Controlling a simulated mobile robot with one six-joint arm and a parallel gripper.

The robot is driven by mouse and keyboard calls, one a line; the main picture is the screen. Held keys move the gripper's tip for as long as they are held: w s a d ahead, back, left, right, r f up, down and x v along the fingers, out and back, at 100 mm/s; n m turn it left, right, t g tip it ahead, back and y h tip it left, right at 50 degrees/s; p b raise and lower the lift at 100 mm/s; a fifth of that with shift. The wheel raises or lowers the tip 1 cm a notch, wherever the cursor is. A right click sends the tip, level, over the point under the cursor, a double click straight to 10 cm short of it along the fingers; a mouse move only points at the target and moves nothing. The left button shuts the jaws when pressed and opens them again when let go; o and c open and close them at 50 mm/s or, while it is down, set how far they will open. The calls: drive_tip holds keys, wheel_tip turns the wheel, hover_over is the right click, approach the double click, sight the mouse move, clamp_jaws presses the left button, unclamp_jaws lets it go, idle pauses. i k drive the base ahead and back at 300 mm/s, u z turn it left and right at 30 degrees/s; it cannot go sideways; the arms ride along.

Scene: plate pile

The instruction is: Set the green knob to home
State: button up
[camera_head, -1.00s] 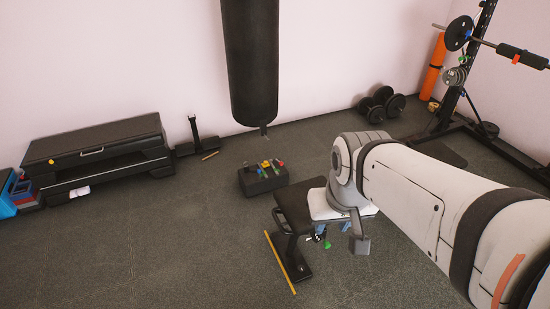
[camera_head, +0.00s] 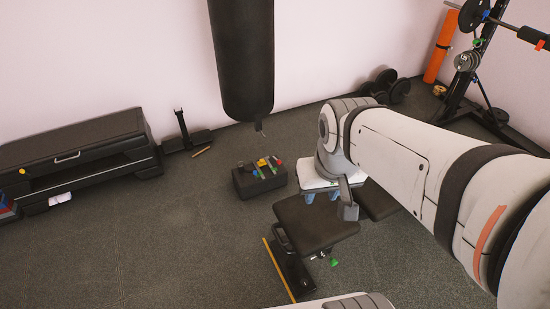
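A small green knob-like part (camera_head: 333,262) shows low beside the black padded bench (camera_head: 300,232), under the right edge of its pad. Its setting is too small to read. Another green bit (camera_head: 271,162) lies among coloured pieces on a black box (camera_head: 244,186), and one more green bit (camera_head: 479,42) is on the weight rack; I cannot tell which is meant. My arm comes in from the right. My gripper (camera_head: 321,195) seems to be the white end with two small blue parts, above and behind the bench pad. It appears apart from any green part.
A black punching bag (camera_head: 242,60) hangs behind the box. A yellow strip (camera_head: 279,270) lies by the bench.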

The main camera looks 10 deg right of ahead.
sight(332, 262)
drive_tip(key=k, duration=1.15)
drive_tip(key=z, duration=0.5)
drive_tip(key=i, duration=1.05)
drive_tip(key=u, duration=0.05)
